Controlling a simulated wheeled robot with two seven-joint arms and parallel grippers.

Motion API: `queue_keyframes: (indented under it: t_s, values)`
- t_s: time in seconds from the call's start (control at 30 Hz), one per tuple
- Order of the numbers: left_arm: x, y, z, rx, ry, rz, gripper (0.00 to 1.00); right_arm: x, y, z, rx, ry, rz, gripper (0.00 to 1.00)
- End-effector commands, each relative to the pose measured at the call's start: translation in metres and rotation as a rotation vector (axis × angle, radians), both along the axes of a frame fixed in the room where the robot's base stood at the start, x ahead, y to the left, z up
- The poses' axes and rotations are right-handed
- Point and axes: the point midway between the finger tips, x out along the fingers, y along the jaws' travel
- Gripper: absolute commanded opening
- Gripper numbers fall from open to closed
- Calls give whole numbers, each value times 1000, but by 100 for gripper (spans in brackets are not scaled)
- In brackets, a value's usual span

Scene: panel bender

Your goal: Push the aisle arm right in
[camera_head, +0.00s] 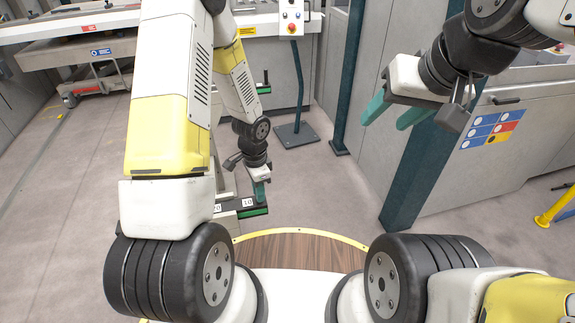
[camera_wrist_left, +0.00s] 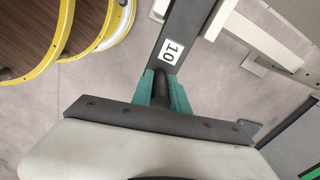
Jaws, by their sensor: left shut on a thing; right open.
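A dark bar-like arm with a white label "10" (camera_head: 247,202) lies low in front of the machine in the head view. In the left wrist view this arm (camera_wrist_left: 189,27) runs up from between my fingertips. My left gripper (camera_head: 260,192) is at its near end. In the left wrist view the teal fingers of my left gripper (camera_wrist_left: 160,92) are shut on a dark round grip at the arm's end. The lower part of the grip is hidden by the gripper. My right gripper (camera_head: 393,113) is open and empty, raised at the right, apart from the arm.
Another support marked "20" (camera_head: 216,208) is beside it, partly hidden by my left arm. A control pedestal (camera_head: 292,135) stands behind, and a dark teal post (camera_head: 412,175) rises at the right. A wooden round base with a yellow rim (camera_head: 300,250) is close in front. Grey floor is clear at left.

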Motion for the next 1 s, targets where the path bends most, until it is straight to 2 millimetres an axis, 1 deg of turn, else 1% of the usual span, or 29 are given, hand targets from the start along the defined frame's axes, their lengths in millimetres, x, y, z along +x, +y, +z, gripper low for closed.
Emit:
queue_keyframes:
  t_s: [0.03, 0.2, 0.3, 0.4, 0.5, 0.6, 1.0]
  values:
    - [-5, 18, 1, 2, 1, 9, 0, 0, 0, 0, 0, 0, 0, 52]
    - [-20, 63, 1, 2, 1, 8, 0, 0, 0, 0, 0, 0, 0, 52]
    - [-27, 83, 1, 1, 0, 5, 0, 0, 0, 0, 0, 0, 0, 52]
    - [-32, 99, 1, 0, -1, 5, 0, 0, 0, 0, 0, 0, 0, 52]
    - [-35, 109, 1, 0, -1, 3, 0, 0, 0, 0, 0, 0, 0, 52]
    - [-37, 115, 1, 0, -1, 1, 0, 0, 0, 0, 0, 0, 0, 52]
    - [-39, 121, 0, 4, 1, 3, 0, 0, 0, 0, 0, 0, 0, 52]
